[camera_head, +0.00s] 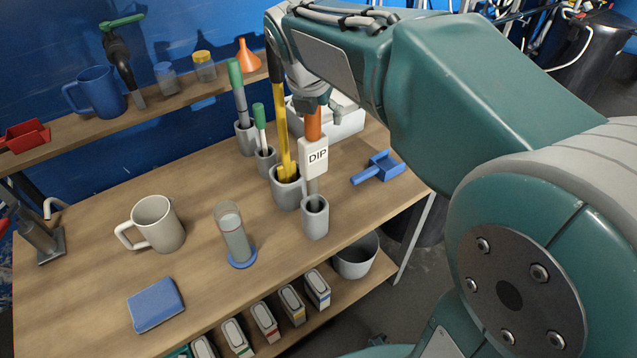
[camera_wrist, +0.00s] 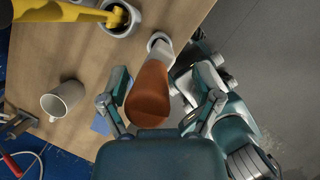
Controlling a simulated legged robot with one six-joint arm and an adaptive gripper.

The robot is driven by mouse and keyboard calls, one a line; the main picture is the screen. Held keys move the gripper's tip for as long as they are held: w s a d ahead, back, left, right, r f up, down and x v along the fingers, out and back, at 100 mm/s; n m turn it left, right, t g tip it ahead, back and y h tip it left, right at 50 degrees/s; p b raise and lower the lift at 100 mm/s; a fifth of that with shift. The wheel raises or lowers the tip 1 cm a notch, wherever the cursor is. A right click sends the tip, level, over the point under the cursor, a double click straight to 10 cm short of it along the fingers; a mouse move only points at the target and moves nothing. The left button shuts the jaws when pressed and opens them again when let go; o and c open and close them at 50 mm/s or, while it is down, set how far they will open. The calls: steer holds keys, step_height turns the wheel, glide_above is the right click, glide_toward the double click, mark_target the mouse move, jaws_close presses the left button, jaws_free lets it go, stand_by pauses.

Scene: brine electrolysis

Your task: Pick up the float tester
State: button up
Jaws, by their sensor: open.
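A tool with an orange handle (camera_head: 313,125) and a white tag reading "DIP" (camera_head: 314,157) stands upright in a grey cup holder (camera_head: 315,220) at the bench's front right. It appears to be the float tester, though no label names it so. My gripper (camera_head: 311,100) is at the top of this handle. In the wrist view, the open fingers of my gripper (camera_wrist: 158,100) are spread on either side of the orange handle (camera_wrist: 150,95), with gaps on both sides. The tool's lower end is hidden inside the holder.
A yellow-handled tool (camera_head: 280,115) stands close left in a grey holder (camera_head: 287,192). Green-topped tools (camera_head: 238,90) stand behind it. A blue scoop (camera_head: 377,168) lies to the right. A glass cylinder (camera_head: 235,237) and a beige mug (camera_head: 156,224) stand left, with bare bench between.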

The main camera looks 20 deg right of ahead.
steer(key=shift+w+a+f, duration=0.1)
steer(key=shift+a+f, duration=0.2)
steer(key=shift+a, duration=0.6)
steer(key=shift+d, duration=0.15)
steer(key=c, duration=0.7)
steer(key=shift+d, duration=0.3)
jaws_close()
steer(key=shift+d, duration=0.2)
